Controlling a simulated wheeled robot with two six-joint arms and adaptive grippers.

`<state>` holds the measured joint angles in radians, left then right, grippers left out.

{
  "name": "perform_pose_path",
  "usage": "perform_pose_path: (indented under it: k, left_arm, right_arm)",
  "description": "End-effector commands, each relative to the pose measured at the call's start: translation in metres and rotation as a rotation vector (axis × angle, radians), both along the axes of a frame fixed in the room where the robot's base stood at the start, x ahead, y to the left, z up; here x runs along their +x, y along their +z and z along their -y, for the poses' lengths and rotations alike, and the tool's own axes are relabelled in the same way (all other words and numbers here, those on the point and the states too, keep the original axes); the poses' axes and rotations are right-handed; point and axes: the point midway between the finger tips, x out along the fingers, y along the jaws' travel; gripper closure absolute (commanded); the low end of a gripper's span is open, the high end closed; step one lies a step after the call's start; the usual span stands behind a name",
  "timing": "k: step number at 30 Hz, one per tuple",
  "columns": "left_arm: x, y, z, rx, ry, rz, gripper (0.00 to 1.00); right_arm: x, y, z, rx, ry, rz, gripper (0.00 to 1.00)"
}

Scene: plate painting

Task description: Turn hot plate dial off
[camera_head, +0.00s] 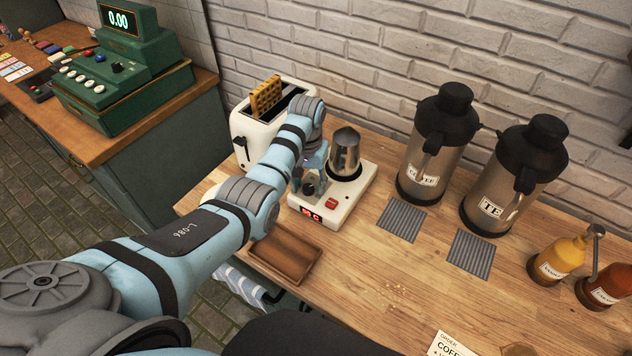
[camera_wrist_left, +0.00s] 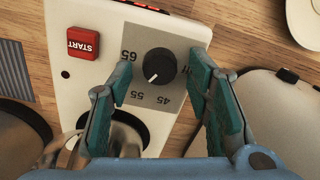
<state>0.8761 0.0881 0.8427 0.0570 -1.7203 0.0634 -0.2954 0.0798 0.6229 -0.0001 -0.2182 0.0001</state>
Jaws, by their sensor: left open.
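The white hot plate (camera_head: 352,200) stands on the wooden counter with a small red display and a red START button (camera_head: 331,204). Its black dial (camera_wrist_left: 159,65) shows in the wrist view among the marks 65, 55 and 45. The white pointer on it faces the lower left, around 55; a mark at the right is partly hidden by a finger. My left gripper (camera_head: 313,172) is over the hot plate. In the wrist view its open teal fingers (camera_wrist_left: 160,72) stand on either side of the dial, with gaps visible. A metal pot (camera_head: 345,152) stands on the heating plate. My right gripper is out of view.
A brown tray (camera_head: 284,252) lies in front of the hot plate. Two flasks, labelled COFFEE (camera_head: 433,150) and TE (camera_head: 510,185), stand at the right. The counter between tray and flasks is mostly clear.

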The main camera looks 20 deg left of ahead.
Motion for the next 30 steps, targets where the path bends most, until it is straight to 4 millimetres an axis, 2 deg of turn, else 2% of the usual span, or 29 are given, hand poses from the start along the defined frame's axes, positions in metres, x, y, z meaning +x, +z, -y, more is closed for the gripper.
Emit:
perform_pose_path:
  k: [5,12,14,23,30]
  left_arm:
    - [0.0000,0.0001,-0.0001,0.000,0.000,0.000,0.54]
    - [0.0003,0.0004,0.0006,0.000,-0.001,0.000,0.93]
    - [0.0003,0.0004,0.0006,0.000,-0.001,0.000,1.00]
    - [0.0009,0.0005,0.0009,0.000,0.026,0.002,1.00]
    - [0.0011,0.0006,0.0009,0.000,0.139,0.003,1.00]
  right_arm:
    - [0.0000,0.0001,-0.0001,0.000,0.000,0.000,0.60]
    - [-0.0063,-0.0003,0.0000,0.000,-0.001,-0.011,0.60]
    - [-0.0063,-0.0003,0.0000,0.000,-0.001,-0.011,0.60]
    - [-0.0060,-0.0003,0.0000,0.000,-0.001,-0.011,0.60]
    - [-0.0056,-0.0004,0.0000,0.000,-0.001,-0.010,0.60]
